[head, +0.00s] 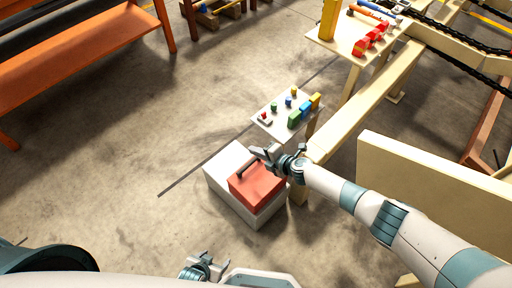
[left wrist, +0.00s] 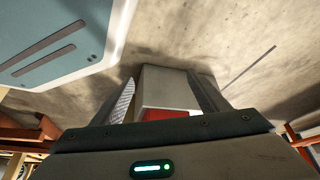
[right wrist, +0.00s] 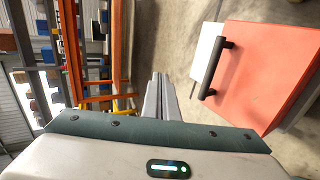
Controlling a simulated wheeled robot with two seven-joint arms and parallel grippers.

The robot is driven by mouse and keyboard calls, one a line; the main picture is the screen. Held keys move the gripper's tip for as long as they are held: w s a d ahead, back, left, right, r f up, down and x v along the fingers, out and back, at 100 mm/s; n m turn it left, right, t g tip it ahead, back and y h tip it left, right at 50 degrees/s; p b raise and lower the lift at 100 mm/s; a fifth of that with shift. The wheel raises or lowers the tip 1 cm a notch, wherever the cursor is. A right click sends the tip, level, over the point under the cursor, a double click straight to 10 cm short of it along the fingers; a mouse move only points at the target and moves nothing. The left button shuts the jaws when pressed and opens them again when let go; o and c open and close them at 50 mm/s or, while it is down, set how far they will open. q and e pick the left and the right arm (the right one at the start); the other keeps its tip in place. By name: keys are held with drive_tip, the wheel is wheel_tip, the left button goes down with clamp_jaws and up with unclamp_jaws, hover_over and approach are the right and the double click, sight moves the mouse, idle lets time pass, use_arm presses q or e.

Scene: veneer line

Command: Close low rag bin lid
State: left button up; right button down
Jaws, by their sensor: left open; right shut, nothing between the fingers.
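The low rag bin (head: 227,160) is a pale box on the floor, with a red lid (head: 262,186) over the right part of its top. A dark bar handle (head: 249,167) is on the lid. My right gripper (head: 257,152) is shut and empty, close to the handle in the head view. In the right wrist view its fingertips (right wrist: 160,76) are left of the handle (right wrist: 216,68), apart from it. My left gripper (head: 203,267) is open and empty, away from the bin; the bin (left wrist: 168,88) shows between its fingers. I cannot tell how far the lid is open.
A small panel (head: 268,126) with coloured knobs and blocks stands just behind the bin. A cream beam (head: 355,118) and upright board (head: 430,180) are to the right. An orange bench (head: 90,62) is at the upper left. The floor left of the bin is clear.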

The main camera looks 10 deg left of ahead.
use_arm(q)
drive_tip(key=shift+w+d+r+t, duration=0.25)
drive_tip(key=shift+w+d+t, duration=0.05)
use_arm(e)
drive_tip(key=shift+s+d+r, duration=0.1)
drive_tip(key=shift+r, duration=0.3)
